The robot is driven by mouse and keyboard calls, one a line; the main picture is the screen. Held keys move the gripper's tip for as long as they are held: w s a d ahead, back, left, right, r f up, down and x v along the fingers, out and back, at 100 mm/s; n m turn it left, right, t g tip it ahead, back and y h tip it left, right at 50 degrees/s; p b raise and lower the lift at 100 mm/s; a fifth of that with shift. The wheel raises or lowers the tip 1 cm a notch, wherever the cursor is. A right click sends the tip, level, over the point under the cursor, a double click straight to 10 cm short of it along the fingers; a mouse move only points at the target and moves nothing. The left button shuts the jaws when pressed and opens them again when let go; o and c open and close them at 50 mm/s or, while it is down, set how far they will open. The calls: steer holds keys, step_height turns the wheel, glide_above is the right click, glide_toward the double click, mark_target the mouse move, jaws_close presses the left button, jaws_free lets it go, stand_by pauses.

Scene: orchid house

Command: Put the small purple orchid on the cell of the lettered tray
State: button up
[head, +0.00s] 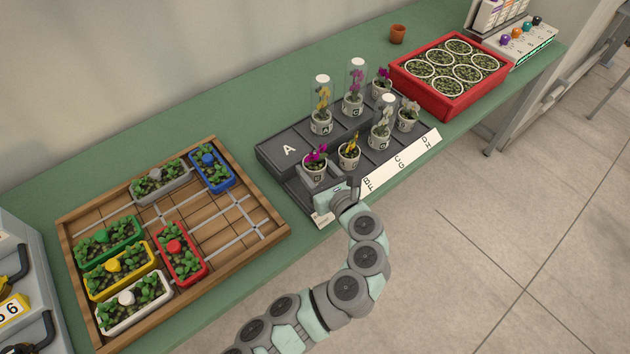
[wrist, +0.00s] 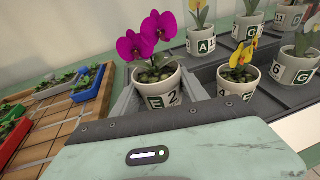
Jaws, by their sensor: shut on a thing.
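A small magenta-purple orchid in a white pot (head: 314,172) is at the near-left end of the dark grey lettered tray (head: 276,150). In the wrist view its pot (wrist: 158,92), marked E and 2, sits close in front of my gripper, between its grey fingers. My gripper (head: 326,184) is shut on this pot, which stands upright. Whether the pot's base touches the tray is hidden. A yellow orchid pot (head: 349,159) stands just to its right and shows in the wrist view (wrist: 238,86).
Domed orchids (head: 321,110) and other pots fill the tray's far rows, including another purple orchid (head: 381,80). A white label strip (head: 402,160) runs along the tray's right edge. A wooden planter board (head: 225,225) lies left; a red crate (head: 440,110) stands right.

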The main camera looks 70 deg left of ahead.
mark_target(315, 179)
step_height(315, 179, down, 5)
steer(key=shift+r+b, duration=0.2)
steer(key=shift+b, duration=0.55)
steer(key=shift+r, duration=0.1)
steer(key=o, duration=1.5)
